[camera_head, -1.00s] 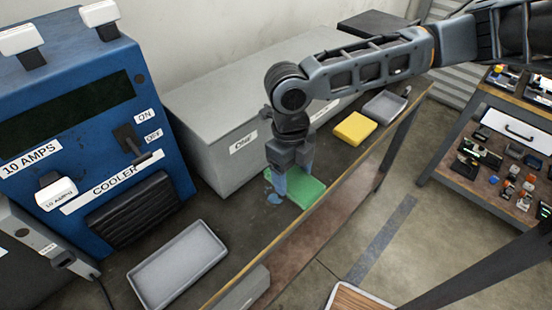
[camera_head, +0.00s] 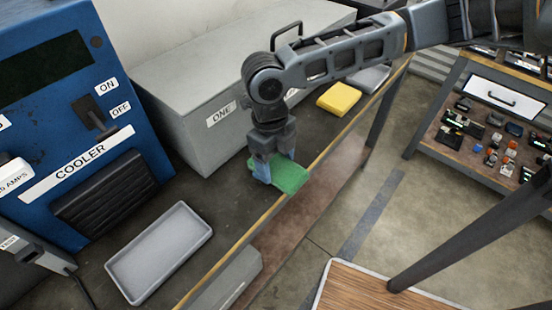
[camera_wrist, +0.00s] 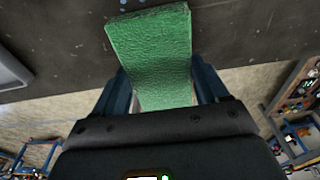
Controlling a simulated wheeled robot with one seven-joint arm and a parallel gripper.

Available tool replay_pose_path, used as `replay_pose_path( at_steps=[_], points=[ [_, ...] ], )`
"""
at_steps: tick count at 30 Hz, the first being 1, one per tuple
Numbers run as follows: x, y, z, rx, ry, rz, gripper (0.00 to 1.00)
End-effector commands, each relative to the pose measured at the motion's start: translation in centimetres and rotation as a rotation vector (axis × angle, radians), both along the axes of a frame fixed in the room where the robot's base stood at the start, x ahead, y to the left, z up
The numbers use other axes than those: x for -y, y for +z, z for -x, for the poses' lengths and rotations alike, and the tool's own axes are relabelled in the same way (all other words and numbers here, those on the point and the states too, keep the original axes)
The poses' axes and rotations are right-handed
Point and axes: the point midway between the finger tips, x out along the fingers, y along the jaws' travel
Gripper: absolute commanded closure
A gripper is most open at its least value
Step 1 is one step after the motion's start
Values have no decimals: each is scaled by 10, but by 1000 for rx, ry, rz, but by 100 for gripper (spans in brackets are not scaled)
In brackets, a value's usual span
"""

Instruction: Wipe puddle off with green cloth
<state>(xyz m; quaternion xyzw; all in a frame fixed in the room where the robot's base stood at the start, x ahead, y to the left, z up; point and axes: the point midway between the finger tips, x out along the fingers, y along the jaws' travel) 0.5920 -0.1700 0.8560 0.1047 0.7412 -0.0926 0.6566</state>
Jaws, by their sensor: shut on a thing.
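My gripper (camera_head: 267,170) points down at the bench and is shut on the green cloth (camera_head: 290,176). The cloth lies flat and low at the bench top, reaching towards its front edge. In the wrist view the cloth (camera_wrist: 152,45) stands out between the two blue fingers of my gripper (camera_wrist: 163,88). No broad puddle shows in the head view; the gripper and cloth hide part of the bench there. In the wrist view a few small light-blue spots (camera_wrist: 122,3) show on the dark bench top beside the cloth.
A grey box (camera_head: 185,95) stands behind the cloth, and a blue cooler unit (camera_head: 60,110) stands at left. An empty grey tray (camera_head: 160,250) lies front left. A yellow sponge (camera_head: 339,98) lies to the right. Bench between tray and cloth is clear.

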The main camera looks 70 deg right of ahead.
Motion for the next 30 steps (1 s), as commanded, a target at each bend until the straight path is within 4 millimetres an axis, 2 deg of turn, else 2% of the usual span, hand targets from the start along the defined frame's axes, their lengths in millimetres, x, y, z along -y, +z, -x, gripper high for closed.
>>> replay_pose_path(
  at_steps=[15, 30],
  points=[
    [0, 0, 0, 0, 0, 0, 51],
    [0, -9, 0, 0, 0, 1, 51]
  ],
)
